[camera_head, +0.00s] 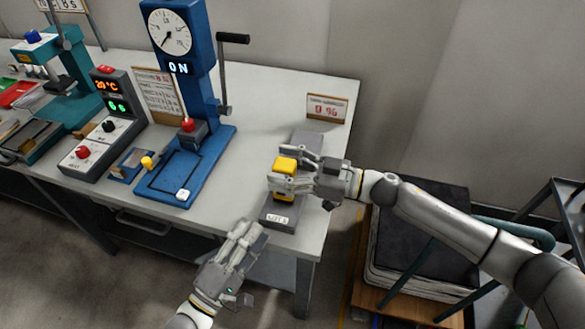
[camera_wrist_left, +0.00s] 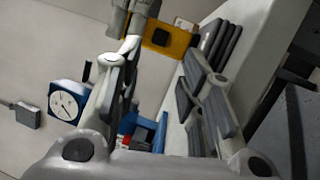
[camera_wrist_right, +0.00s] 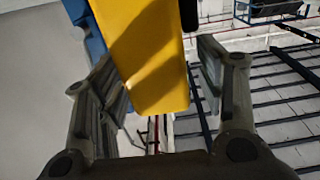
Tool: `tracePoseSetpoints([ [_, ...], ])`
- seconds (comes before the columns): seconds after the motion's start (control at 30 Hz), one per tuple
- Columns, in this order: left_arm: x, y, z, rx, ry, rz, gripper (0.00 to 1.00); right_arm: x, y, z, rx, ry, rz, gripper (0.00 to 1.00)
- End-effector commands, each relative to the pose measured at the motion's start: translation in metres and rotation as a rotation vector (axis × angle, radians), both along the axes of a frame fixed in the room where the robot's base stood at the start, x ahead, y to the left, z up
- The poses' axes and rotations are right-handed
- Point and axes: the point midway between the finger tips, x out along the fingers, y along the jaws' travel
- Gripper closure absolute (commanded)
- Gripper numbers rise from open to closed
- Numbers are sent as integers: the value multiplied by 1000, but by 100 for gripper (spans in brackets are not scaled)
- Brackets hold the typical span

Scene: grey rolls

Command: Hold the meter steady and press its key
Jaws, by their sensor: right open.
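The yellow meter (camera_head: 284,165) is at the right end of the table, above a long grey block (camera_head: 281,214) with a white label. My right gripper (camera_head: 279,168) reaches in from the right with its fingers either side of the meter. In the right wrist view the meter (camera_wrist_right: 145,60) lies between the open fingers, with gaps visible. My left gripper (camera_head: 249,231) is open and empty, lower down by the table's front edge. In the left wrist view the meter (camera_wrist_left: 181,43) shows a dark square on its face, possibly the key; I cannot tell.
A blue press stand (camera_head: 204,92) with a round dial and lever stands left of the meter. A grey control box (camera_head: 101,135) with lit digits is further left. A small price sign (camera_head: 326,108) stands behind. The table (camera_head: 262,95) is bare between press and sign.

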Motion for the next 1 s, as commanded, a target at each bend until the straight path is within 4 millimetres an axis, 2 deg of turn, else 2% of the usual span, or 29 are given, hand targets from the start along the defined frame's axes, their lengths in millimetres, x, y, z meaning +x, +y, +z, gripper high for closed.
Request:
tracePoseSetpoints([
  [0.17, 0, 0, 0, 0, 0, 0, 64, 0, 0, 0, -1, 0, -1, 38],
  [0.6, 0, 0, 0, 0, 0, 0, 64, 0, -1, 0, -1, 0, -1, 93],
  [0.87, 0, 0, 0, 0, 0, 0, 98, 0, -1, 0, -1, 0, -1, 94],
  [1.0, 0, 0, 0, 0, 0, 0, 100, 0, -1, -1, -1, 0, -1, 94],
])
